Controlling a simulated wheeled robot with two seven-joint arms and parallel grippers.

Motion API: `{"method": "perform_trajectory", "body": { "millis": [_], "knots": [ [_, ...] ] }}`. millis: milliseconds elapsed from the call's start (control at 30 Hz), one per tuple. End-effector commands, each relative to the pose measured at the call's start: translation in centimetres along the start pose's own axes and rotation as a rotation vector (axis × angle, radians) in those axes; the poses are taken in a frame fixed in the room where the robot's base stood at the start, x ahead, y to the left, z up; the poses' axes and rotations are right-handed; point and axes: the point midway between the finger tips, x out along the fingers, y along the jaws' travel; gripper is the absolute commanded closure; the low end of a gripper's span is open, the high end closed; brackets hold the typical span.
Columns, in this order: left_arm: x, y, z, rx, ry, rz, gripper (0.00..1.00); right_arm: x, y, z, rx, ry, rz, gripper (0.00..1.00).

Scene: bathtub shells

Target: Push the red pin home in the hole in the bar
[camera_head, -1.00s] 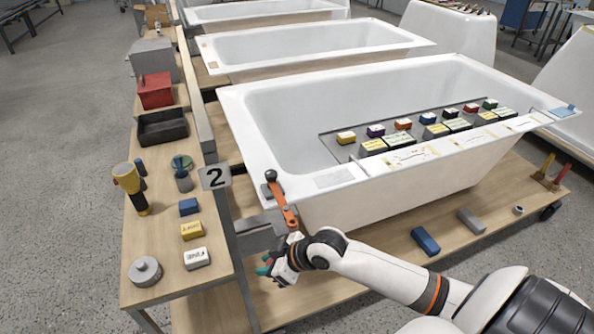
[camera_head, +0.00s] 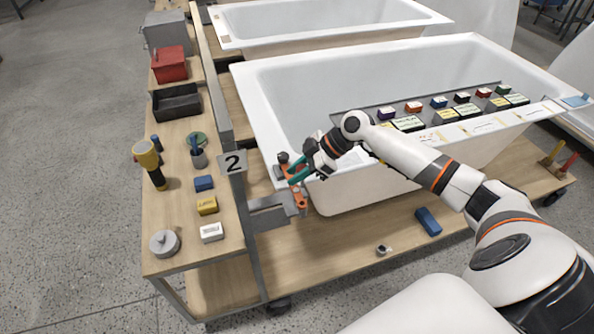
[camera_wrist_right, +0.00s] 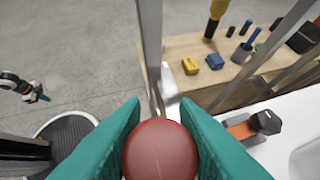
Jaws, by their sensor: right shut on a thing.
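My right gripper (camera_head: 297,177) has teal fingers and is beside the orange lever at the near left corner of the front tub. In the right wrist view, the fingers (camera_wrist_right: 160,118) are shut on a round red thing (camera_wrist_right: 160,152), taken to be the red pin's head. The rest of it is hidden behind the head and fingers. The orange lever (camera_head: 301,200) has a black knob and shows right of the fingers in the wrist view (camera_wrist_right: 240,127). I cannot make out the bar's hole. My left gripper (camera_wrist_right: 38,92) shows small at the wrist view's left edge.
The white tub (camera_head: 345,195) stands close to my right arm. A side bench (camera_head: 172,215) holds blocks, a yellow torch and trays. A blue block (camera_head: 428,221) lies on the low deck.

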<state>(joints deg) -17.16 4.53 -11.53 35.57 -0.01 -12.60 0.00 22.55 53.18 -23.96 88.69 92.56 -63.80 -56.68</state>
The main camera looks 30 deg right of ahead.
Motion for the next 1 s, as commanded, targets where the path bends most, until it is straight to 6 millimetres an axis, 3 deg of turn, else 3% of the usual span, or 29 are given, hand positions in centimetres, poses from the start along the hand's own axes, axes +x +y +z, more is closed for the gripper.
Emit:
{"method": "perform_trajectory", "body": {
  "millis": [167, 700, 1000],
  "knots": [
    [0.1, -0.1, 0.0, 0.0, 0.001, -0.002, 1.0, -0.1, 0.0, 0.1, 0.008, -0.015, -0.003, 0.95],
    [3.8, -0.1, -0.5, -0.001, 0.002, -0.001, 1.0, 3.3, 0.0, -3.3, 0.008, -0.014, -0.003, 0.95],
    [4.4, 0.0, -0.5, -0.002, 0.002, 0.0, 1.0, 4.0, 0.0, -4.0, 0.007, -0.014, -0.004, 0.95]
  ]
}}
